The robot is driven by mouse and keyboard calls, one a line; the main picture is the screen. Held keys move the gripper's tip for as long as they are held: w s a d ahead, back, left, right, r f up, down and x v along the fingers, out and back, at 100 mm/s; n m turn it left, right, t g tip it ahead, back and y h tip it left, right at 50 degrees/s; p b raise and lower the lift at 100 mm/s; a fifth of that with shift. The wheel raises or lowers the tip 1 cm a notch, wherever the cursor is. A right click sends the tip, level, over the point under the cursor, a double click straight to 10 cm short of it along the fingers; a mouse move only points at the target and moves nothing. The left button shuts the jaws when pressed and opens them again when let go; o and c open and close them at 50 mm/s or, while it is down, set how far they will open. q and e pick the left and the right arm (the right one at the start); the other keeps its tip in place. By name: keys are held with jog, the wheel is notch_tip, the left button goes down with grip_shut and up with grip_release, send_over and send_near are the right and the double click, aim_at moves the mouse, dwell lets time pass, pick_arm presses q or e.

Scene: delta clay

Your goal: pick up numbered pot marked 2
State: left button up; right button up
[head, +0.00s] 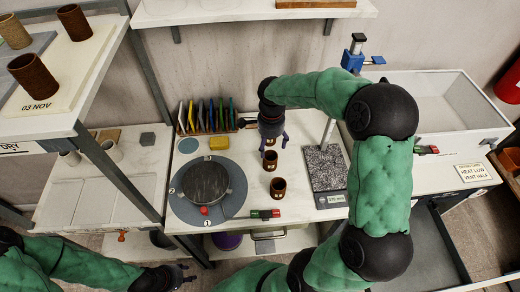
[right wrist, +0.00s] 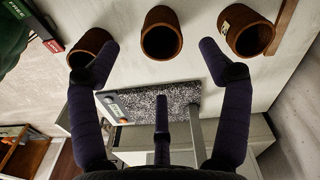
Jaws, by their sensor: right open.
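Three small brown pots stand in a row on the bench: a near pot (head: 277,187), a middle pot (head: 270,161) and a far pot (head: 270,143) partly hidden by my right gripper. Small pale labels show on them, but I cannot read the numbers. My right gripper (head: 274,143) is open and empty at the far end of the row. In the right wrist view the middle pot (right wrist: 161,34) lies beyond and between the open fingers, with the near pot (right wrist: 88,47) left and the labelled far pot (right wrist: 246,31) right. My left gripper (head: 182,273) is low at the left, its jaws unclear.
A round turntable (head: 232,189) with numbered positions lies left of the pots. A speckled-top scale (head: 325,168) stands right of them. Shelf posts stand left.

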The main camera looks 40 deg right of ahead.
aim_at(270, 152)
jog(key=f, duration=0.2)
jog(key=f+b, duration=0.1)
jog(key=f, duration=0.1)
jog(key=shift+s+f, duration=0.2)
jog(key=shift+f, duration=0.05)
jog(key=shift+w+f+b, duration=0.2)
jog(key=shift+f+b, duration=0.55)
jog(key=shift+f, duration=2.35)
jog(key=shift+a, duration=0.1)
jog(key=c, duration=1.3)
